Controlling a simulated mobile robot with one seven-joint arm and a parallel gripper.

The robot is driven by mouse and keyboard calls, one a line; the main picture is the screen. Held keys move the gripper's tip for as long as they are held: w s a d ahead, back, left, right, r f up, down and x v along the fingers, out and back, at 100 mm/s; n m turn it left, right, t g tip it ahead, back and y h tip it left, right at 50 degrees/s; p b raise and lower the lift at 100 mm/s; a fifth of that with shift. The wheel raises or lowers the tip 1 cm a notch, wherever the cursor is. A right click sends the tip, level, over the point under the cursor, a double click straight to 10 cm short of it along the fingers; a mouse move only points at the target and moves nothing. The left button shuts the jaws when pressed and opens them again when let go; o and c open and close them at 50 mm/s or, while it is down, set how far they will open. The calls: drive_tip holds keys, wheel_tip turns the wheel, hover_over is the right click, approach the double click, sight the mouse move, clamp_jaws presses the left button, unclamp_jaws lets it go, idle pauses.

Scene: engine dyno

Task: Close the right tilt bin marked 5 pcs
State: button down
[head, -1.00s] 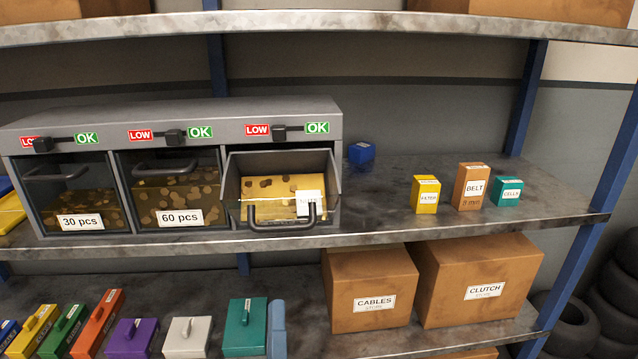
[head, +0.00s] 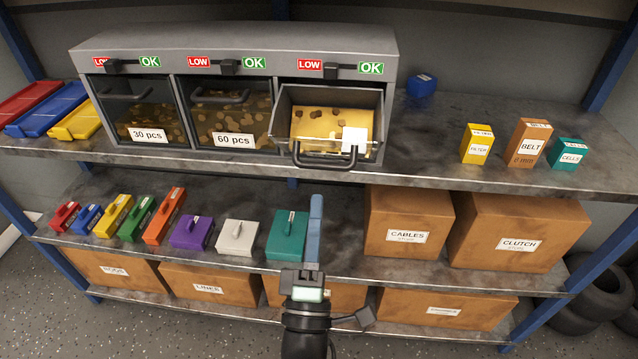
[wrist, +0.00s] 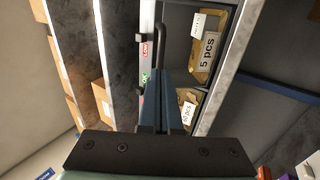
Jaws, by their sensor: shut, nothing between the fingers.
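The right tilt bin (head: 318,123) is tilted forward out of the cabinet, its top open. Brown discs on a yellow surface show inside. Its dark handle (head: 325,158) is at the low front edge. Its white label (head: 354,139) is unreadable in the head view. A label reading 5 pcs (wrist: 208,52) shows in the wrist view. My gripper (head: 316,201) is shut and empty, with blue fingers pointing up. In the head picture it shows below the bin handle, apart from it. In the wrist view my gripper (wrist: 161,76) hides part of the cabinet.
The 60 pcs bin (head: 233,125) and 30 pcs bin (head: 135,120) are flush in the cabinet (head: 240,42). Small boxes, including the yellow one (head: 476,144), stand to the right. The shelf between is mostly clear. Coloured cases and cartons (head: 408,222) fill the shelf below.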

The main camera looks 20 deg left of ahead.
drive_tip(key=shift+x, duration=2)
drive_tip(key=shift+r, duration=0.1)
